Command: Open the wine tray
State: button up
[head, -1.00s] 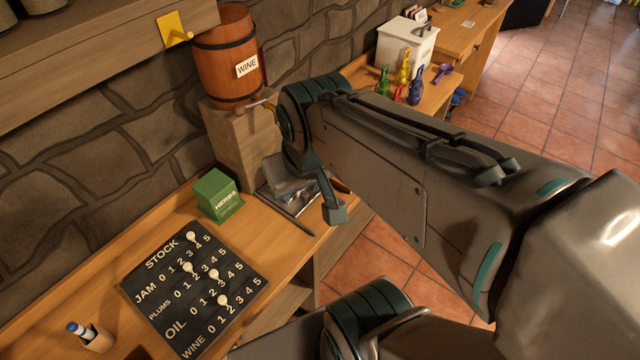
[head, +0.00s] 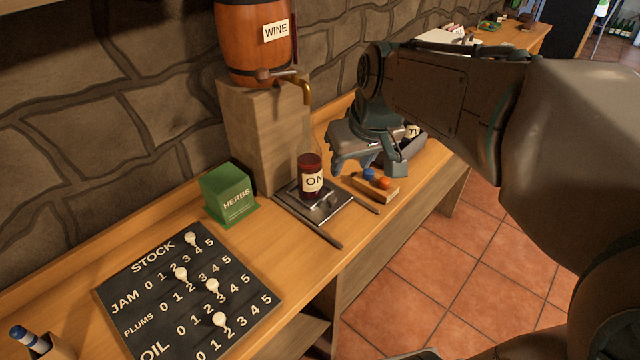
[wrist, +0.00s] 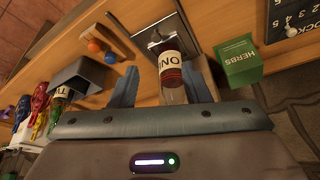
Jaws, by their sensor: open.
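A dark, shallow tray with a metal plate (head: 325,217) lies on the bench below the wine barrel's tap; I cannot tell whether it is the wine tray. It also shows in the wrist view (wrist: 146,40). A bottle of red liquid (head: 310,165) with a white label stands on it. My gripper (head: 366,170) is open, just right of the bottle in the head view. In the wrist view, the bottle (wrist: 171,75) appears between the spread fingers, with no clear contact. A dark grey open bin (wrist: 82,77) lies left of the fingers; my gripper partly hides it in the head view.
The wine barrel (head: 253,45) sits on a wooden block. A green herbs box (head: 228,195) and a stock board (head: 190,290) lie left of the tray. A wooden block with blue and orange knobs (head: 390,194) stands right of it. Tiled floor lies beyond the front edge.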

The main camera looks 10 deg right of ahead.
jog(key=b, duration=0.4)
send_near(332, 199)
jog(key=b+x, duration=0.1)
jog(key=x, duration=0.7)
jog(key=shift+w+f+b, duration=0.1)
jog(key=shift+f+b, duration=0.05)
jog(key=shift+b, duration=0.2)
jog(key=shift+c, duration=0.3)
jog(key=shift+n, duration=0.3)
grip_shut()
